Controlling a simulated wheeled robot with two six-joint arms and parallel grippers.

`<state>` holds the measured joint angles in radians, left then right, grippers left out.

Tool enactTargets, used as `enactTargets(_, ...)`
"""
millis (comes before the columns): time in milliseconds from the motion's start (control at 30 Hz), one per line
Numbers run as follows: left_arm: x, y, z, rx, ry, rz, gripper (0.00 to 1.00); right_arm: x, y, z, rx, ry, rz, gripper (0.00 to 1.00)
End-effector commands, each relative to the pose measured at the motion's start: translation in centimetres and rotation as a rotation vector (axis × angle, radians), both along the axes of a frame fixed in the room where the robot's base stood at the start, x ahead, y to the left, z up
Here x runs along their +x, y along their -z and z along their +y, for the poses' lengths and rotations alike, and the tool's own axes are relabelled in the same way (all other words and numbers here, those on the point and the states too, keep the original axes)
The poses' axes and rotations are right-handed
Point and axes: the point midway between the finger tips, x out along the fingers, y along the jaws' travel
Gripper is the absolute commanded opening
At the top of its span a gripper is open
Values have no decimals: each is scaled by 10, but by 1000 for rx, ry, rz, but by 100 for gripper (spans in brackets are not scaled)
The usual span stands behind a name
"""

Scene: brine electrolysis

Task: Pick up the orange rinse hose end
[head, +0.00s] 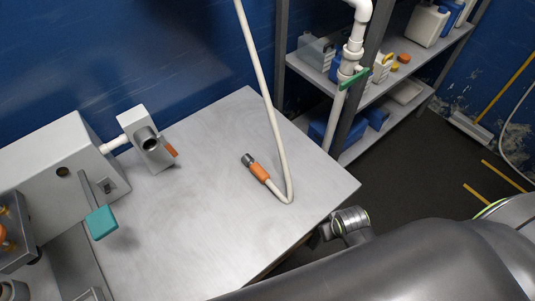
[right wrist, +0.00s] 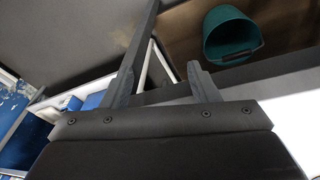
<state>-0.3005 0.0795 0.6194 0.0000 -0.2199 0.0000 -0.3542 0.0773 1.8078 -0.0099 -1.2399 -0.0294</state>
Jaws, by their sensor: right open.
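The orange rinse hose end (head: 260,172) lies on the grey metal table. It has an orange sleeve with a dark metal tip (head: 247,160) pointing to the upper left. Its cream hose (head: 268,100) comes down from above, bends near the table's right side and runs into the sleeve. My right gripper (right wrist: 162,82) shows in the right wrist view with its two fingers spread and nothing between them. The hose end is not seen in that view. In the head view my right arm crosses the lower right, apart from the hose end. My left gripper is not in view.
A grey machine (head: 50,160) with a teal handle (head: 101,222) and a block with a round port (head: 146,140) stand on the left. Shelving (head: 350,115) with containers stands behind the table's right end. A green bucket (right wrist: 230,36) shows in the right wrist view. The table around the hose end is clear.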

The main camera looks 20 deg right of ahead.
Motion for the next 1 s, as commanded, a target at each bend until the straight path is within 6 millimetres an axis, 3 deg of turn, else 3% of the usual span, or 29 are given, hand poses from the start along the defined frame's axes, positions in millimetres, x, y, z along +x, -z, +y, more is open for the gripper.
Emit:
enactTargets(33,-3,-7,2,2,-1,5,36,3,-22,1,-1,-1,-9,55)
enactTargets(267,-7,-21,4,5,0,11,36,9,-87,6,-4,-6,-24,55)
enactTargets(367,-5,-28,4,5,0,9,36,20,-117,12,1,-17,-24,55)
enactTargets(767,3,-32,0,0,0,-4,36,111,-136,59,50,-124,70,55)
enactTargets(1000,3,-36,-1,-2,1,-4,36,186,-178,112,73,-258,161,55)
